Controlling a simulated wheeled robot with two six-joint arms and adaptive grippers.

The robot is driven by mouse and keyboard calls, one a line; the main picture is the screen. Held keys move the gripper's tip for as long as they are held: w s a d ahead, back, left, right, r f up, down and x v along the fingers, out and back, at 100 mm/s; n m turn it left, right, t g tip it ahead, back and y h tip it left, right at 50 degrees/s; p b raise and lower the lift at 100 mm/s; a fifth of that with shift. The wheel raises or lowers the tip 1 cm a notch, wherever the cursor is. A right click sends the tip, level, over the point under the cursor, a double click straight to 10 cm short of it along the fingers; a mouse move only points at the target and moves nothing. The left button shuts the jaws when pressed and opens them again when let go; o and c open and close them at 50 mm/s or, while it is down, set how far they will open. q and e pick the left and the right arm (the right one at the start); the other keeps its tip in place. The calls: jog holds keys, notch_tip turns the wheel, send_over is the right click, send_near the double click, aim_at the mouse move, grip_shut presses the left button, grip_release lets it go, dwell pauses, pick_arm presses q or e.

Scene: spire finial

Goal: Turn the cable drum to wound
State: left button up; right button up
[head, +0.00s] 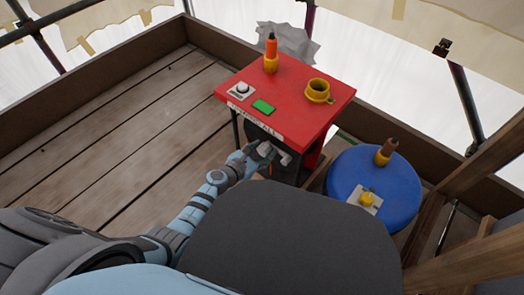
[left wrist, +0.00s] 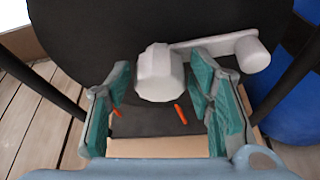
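The cable drum shows in the left wrist view as a large dark disc (left wrist: 80,35) with a pale faceted hub (left wrist: 160,74) and a crank arm ending in a round knob (left wrist: 252,55). The crank points right. In the head view the crank (head: 285,158) shows under the front edge of the red table. My left gripper (left wrist: 163,98) is open, with green-padded fingers on either side of and just below the hub. I see no clear contact. It also shows in the head view (head: 255,158), partly mixed with the crank. My right gripper is not in view.
The red table (head: 305,112) carries an orange-topped item (head: 270,52), a yellow cup (head: 318,90), a green block (head: 263,107) and a white knob on a plate (head: 241,90). A blue barrel (head: 350,180) stands close at the right. Plank floor (head: 120,135) is clear at left.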

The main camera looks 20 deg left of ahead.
pick_arm(q)
grip_shut()
jog(key=shift+a+n+g+h, duration=0.15)
jog(key=shift+n+g+h, duration=0.2)
jog(key=shift+n, duration=0.35)
jog(key=shift+a+f+n+g+h, duration=0.15)
jog(key=shift+n+g+h, duration=0.1)
jog(key=shift+n+h, duration=1.25)
jog(key=shift+y, duration=0.25)
jog(key=shift+o, duration=2.1)
grip_release()
jog(key=v, duration=1.2)
